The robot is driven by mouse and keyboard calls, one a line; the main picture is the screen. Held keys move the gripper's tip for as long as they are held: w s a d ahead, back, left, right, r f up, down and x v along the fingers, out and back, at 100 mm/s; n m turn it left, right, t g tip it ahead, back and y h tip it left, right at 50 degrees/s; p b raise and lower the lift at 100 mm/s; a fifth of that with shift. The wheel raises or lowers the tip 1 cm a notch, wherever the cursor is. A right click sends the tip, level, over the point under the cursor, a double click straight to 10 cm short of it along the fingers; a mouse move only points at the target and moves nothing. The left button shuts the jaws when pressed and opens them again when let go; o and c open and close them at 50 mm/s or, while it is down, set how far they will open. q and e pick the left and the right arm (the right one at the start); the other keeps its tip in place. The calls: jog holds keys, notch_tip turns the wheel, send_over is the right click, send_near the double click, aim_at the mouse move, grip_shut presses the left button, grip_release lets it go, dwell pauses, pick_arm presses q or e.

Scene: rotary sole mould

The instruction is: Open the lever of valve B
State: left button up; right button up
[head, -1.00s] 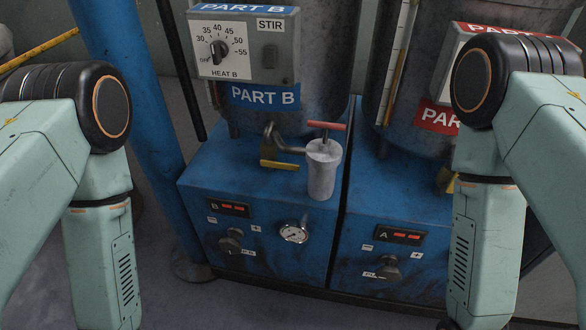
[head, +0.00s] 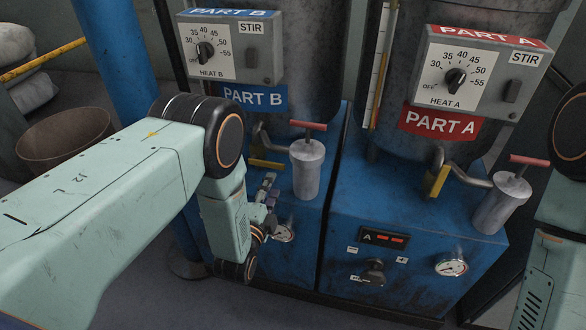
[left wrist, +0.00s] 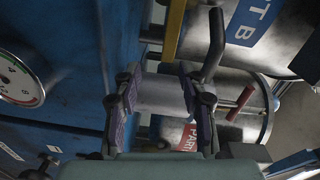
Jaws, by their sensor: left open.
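The yellow lever of valve B (head: 266,163) sits at the outlet pipe under the Part B tank, just above the blue cabinet top. In the left wrist view the yellow lever (left wrist: 174,28) shows as a bar at the top, beyond the fingers. My left gripper (head: 268,189) is open in front of the Part B cabinet, a little below the lever and left of the grey cylinder (head: 307,172). In the left wrist view, the open fingers of my left gripper (left wrist: 161,100) have the grey cylinder behind their gap; contact is not visible. My right gripper is out of view.
The Part B tank (head: 311,85) and heat B box (head: 230,50) stand above the valve. A pressure gauge (head: 284,234) is beside the left gripper. The Part A cabinet (head: 420,215) is to the right. A blue post (head: 118,50) and brown bin (head: 66,140) are left.

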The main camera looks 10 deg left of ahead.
aim_at(277, 167)
pick_arm(q)
jog(key=shift+m+t, duration=0.3)
jog(key=shift+m, duration=0.6)
jog(key=w, duration=0.2)
jog(key=w+b, duration=0.1)
jog(key=w, duration=0.1)
jog(key=w+b, duration=0.1)
jog(key=w, duration=0.2)
jog(key=shift+a+r, duration=0.25)
jog(key=shift+r, duration=0.15)
jog(key=shift+w+d, duration=0.1)
jog(key=shift+w, duration=0.25)
jog(key=shift+r, duration=0.1)
grip_shut()
